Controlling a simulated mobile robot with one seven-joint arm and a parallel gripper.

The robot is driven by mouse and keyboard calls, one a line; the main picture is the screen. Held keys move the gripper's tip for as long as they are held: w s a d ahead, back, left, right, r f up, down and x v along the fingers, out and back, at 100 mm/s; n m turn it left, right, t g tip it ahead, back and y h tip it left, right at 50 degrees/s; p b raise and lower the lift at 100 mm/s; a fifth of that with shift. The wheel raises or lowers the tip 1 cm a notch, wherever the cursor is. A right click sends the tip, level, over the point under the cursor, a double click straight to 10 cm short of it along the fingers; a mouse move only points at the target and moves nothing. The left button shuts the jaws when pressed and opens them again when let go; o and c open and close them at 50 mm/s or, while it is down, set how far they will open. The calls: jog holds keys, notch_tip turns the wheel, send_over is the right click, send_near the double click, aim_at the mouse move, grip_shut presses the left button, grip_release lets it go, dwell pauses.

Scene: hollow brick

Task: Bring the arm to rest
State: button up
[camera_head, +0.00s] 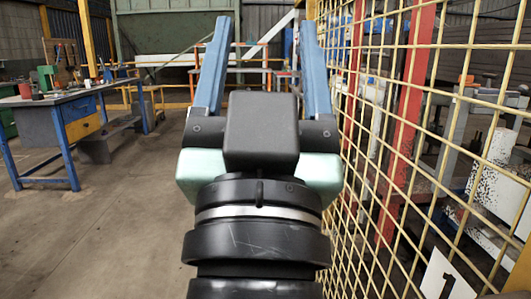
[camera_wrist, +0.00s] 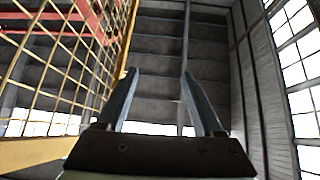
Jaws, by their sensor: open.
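My gripper (camera_head: 265,62) stands upright in the middle of the head view, with its two blue fingers spread wide apart. It is open and nothing is between the fingers. In the wrist view my gripper (camera_wrist: 155,82) also shows both fingers apart and empty, pointing up toward the dark ceiling and wall. The wrist and its dark housing fill the lower middle of the head view and hide the floor behind.
A yellow mesh fence (camera_head: 372,130) with red posts runs close along the right side of my arm. A workbench (camera_head: 62,105) with blue legs and tools stands at the left. The concrete floor (camera_head: 110,225) between bench and arm is clear.

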jog(key=s+r+n+t+y+p, duration=0.1)
jog(key=s+r+p, duration=0.2)
jog(key=r+p, duration=3.1)
notch_tip(320, 180, up, 3)
jog(key=shift+s+f, duration=0.1)
jog(key=shift+s, duration=0.05)
